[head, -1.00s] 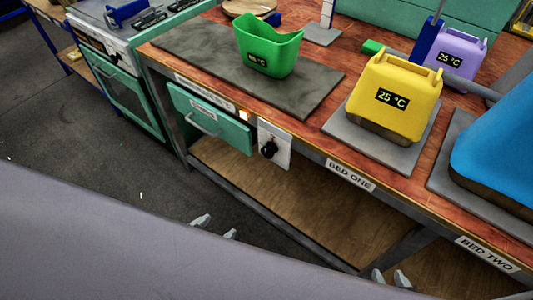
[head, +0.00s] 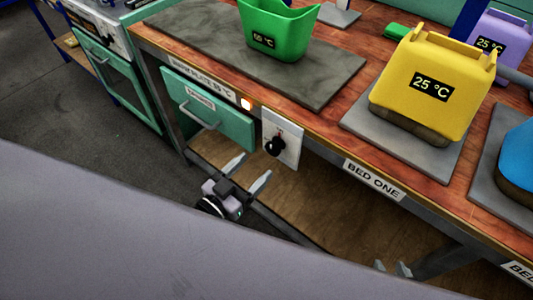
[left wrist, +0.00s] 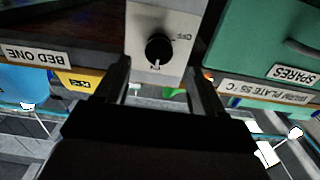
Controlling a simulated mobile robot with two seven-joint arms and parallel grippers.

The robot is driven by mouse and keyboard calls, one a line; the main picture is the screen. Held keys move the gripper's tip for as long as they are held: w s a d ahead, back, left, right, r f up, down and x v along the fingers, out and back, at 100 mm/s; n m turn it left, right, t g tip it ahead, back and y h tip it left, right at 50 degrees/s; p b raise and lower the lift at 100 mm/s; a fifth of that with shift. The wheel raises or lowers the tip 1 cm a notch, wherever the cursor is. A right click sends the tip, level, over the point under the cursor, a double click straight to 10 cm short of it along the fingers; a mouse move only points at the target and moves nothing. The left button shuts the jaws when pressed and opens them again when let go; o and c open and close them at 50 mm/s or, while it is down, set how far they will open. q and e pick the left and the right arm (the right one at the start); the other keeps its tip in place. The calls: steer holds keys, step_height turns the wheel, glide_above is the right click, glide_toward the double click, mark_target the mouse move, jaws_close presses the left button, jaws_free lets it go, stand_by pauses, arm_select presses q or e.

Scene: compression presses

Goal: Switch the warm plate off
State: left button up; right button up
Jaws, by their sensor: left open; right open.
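The warm plate (head: 205,45) is a dark grey slab on the bench, its label on the front edge. An orange lamp (head: 246,104) glows beside that label. Below is a white switch panel (head: 293,140) with a black knob (head: 275,146). In the left wrist view the knob (left wrist: 159,48) has its pale mark pointing down the picture, away from the word OFF at its right. My left gripper (head: 249,174) is open and empty, below and in front of the knob, not touching it; its fingers (left wrist: 157,85) also show there. My right gripper (head: 392,267) is open at the bottom edge, mostly hidden.
A green container (head: 275,25) stands on the plate. A yellow container (head: 425,80) reading 25 °C stands on a grey pad to the right, above the BED ONE label (head: 374,180). A teal SPARES drawer (head: 207,112) is left of the panel. The open lower shelf lies below.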

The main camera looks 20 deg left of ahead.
mark_target(271, 151)
arm_select(q)
steer(key=shift+x, duration=2.85)
steer(key=c, duration=1)
